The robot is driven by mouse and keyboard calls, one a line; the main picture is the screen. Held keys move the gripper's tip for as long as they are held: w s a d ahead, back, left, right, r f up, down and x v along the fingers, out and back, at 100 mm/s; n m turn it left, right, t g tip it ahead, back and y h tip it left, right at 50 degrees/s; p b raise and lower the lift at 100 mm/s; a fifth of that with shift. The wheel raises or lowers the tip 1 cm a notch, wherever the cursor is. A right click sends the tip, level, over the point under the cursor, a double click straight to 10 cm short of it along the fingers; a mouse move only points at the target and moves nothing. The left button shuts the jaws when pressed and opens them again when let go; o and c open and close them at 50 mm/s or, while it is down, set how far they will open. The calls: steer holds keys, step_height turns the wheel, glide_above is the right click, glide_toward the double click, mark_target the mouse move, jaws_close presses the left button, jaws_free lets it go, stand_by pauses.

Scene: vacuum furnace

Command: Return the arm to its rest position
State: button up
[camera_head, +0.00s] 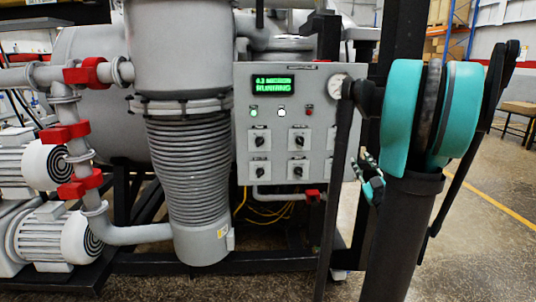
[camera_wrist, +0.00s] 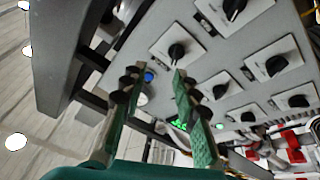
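My gripper (camera_head: 370,180) hangs in front of the right edge of the grey control panel (camera_head: 243,155), partly behind my arm in the head view. In the wrist view its two teal fingers (camera_wrist: 157,85) stand apart with nothing between them. The panel face with its black knobs (camera_wrist: 177,51) lies beyond the fingers, tilted in the picture. My gripper appears clear of the panel, though the exact gap is hard to judge.
A pressure gauge (camera_head: 338,86) sits at the panel's upper right. The ribbed grey column (camera_head: 190,170) and red-clamped pipes (camera_head: 85,188) stand left. Open floor (camera_head: 485,240) lies right.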

steer(key=s+a+f+m+g+h, duration=0.1)
steer(key=s+f+m+g+h, duration=0.2)
steer(key=f+m+g, duration=0.35)
steer(key=s+a+f+m+g+h, duration=0.2)
steer(key=f+m+g+h, duration=0.15)
steer(key=f, duration=0.55)
steer(key=s+a+f+n+g+y, duration=0.3)
steer(key=s+a+f+g+y, duration=0.2)
steer(key=s+a+f, duration=0.8)
steer(key=s+a+g, duration=0.1)
steer(key=s+g, duration=0.1)
steer(key=s, duration=0.1)
steer(key=shift+a+n+g, duration=0.3)
steer(key=shift+g, duration=0.1)
